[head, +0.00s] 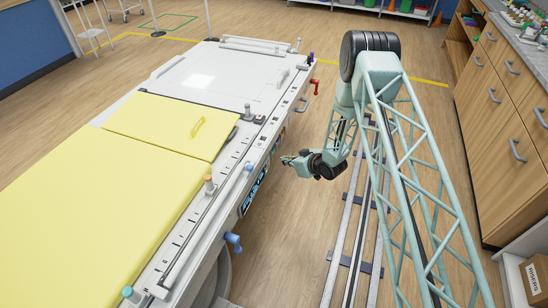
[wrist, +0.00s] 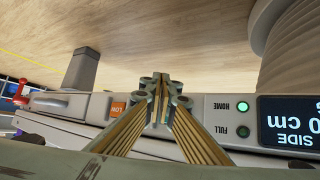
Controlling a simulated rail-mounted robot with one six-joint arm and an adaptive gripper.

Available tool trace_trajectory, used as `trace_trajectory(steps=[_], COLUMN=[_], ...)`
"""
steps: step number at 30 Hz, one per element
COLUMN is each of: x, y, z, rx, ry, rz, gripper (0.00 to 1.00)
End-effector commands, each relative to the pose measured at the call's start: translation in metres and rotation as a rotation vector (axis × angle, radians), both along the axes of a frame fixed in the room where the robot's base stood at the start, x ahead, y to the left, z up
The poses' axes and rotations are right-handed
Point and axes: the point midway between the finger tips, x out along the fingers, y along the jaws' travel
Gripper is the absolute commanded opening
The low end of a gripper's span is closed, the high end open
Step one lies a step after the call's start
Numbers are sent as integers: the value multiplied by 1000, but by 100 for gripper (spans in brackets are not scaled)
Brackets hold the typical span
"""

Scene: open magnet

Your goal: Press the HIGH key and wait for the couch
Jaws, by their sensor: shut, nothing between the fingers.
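The couch (head: 190,80) has a white top with yellow pads, and a control panel (head: 252,192) on its right side. In the wrist view the panel appears upside down, with an orange LOW key (wrist: 118,109) left of my fingers. To their right are a HOME label with a lit green light (wrist: 243,106), a FULL label with a dark light (wrist: 243,131), and a dark display (wrist: 288,122) reading SIDE and a cm value. My gripper (wrist: 162,80) is shut and empty in front of the panel; contact cannot be told. It also shows beside the couch in the head view (head: 286,160). No HIGH key is visible; my fingers cover part of the panel.
A red crank handle (head: 316,86) and a blue knob (head: 233,241) stick out from the couch's side. Floor rails (head: 347,225) run alongside. Wooden drawers (head: 510,120) stand at the right. Floor between couch and rails is clear.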

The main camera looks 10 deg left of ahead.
Motion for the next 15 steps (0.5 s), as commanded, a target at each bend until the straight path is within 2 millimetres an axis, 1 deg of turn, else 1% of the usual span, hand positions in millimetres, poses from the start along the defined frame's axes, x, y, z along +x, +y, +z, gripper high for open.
trace_trajectory(steps=[15], x=[-7], y=[-29], z=[0], rx=[0], ry=[-1], rz=[1], gripper=[0])
